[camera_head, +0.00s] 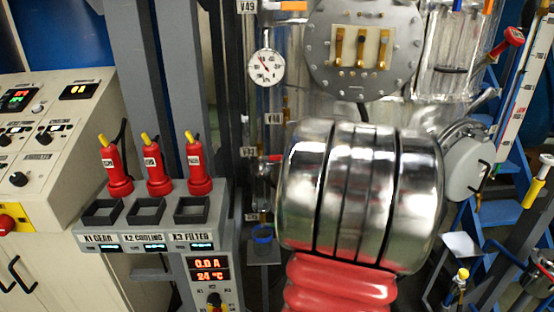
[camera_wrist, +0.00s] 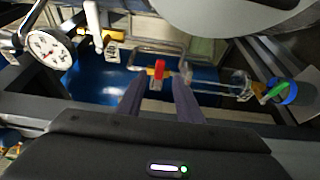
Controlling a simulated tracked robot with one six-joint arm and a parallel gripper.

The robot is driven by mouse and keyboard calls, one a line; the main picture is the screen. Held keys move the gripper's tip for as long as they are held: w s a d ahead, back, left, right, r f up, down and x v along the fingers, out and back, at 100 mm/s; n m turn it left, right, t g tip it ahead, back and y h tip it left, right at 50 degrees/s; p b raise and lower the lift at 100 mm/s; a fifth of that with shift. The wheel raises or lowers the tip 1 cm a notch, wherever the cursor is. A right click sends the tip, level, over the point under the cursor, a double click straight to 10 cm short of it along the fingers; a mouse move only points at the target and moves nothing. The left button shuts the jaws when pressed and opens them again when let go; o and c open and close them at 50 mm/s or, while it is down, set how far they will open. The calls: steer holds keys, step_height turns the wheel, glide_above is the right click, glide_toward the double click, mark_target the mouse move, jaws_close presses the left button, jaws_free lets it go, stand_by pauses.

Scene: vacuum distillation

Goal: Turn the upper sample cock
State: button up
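In the wrist view a small red handle (camera_wrist: 159,70) sits on a brass cock (camera_wrist: 152,84), with thin pipework beside it. My gripper (camera_wrist: 159,82) has its two dark fingers apart. The red handle appears in the gap at the fingertips; whether it is between them or just beyond them cannot be told. Neither finger visibly touches it. In the head view a small red handle (camera_head: 271,158) shows on the upright sight-glass line, left of the shiny drum. My gripper cannot be made out in the head view.
A round gauge (camera_wrist: 48,48) stands left in the wrist view; a clear tube ends near a blue-and-green fitting (camera_wrist: 283,92) at right. In the head view a blue cup (camera_head: 262,233) stands below the line, and red extinguisher-like bottles (camera_head: 157,170) stand on the left console.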

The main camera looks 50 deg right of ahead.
mark_target(277, 158)
steer(key=x, duration=0.7)
steer(key=shift+w+d, duration=0.2)
steer(key=shift+w, duration=0.05)
steer(key=shift+c, duration=0.2)
jaws_close()
steer(key=shift+f, duration=0.1)
steer(key=shift+a, duration=0.2)
steer(key=shift+d, duration=0.15)
